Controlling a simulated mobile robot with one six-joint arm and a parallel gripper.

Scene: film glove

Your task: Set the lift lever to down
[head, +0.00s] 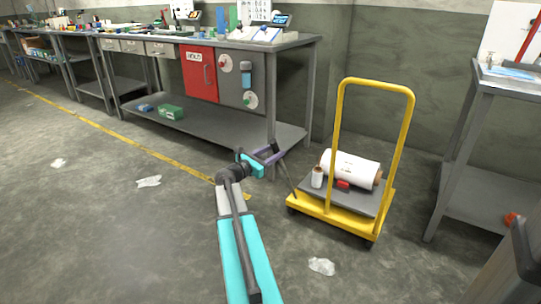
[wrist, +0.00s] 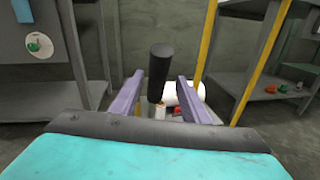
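The lift lever is a black cylindrical grip (wrist: 160,62) in the wrist view, standing nearly upright between my two purple fingers. In the head view a thin dark rod (head: 287,178), apparently its stem, slopes from my gripper down to the left side of the yellow cart (head: 342,218). My gripper (head: 275,154) is beside the cart's left edge. In the wrist view its fingers (wrist: 159,84) are spread, with a visible gap on each side of the grip. I cannot tell how deep the grip sits between them. The lever's lower end is hidden.
The cart carries a large white film roll (head: 350,168), a small roll (head: 317,178) and a red item (head: 343,184). A workbench (head: 210,130) stands behind left, a grey table (head: 490,140) at right. Floor in front is mostly clear.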

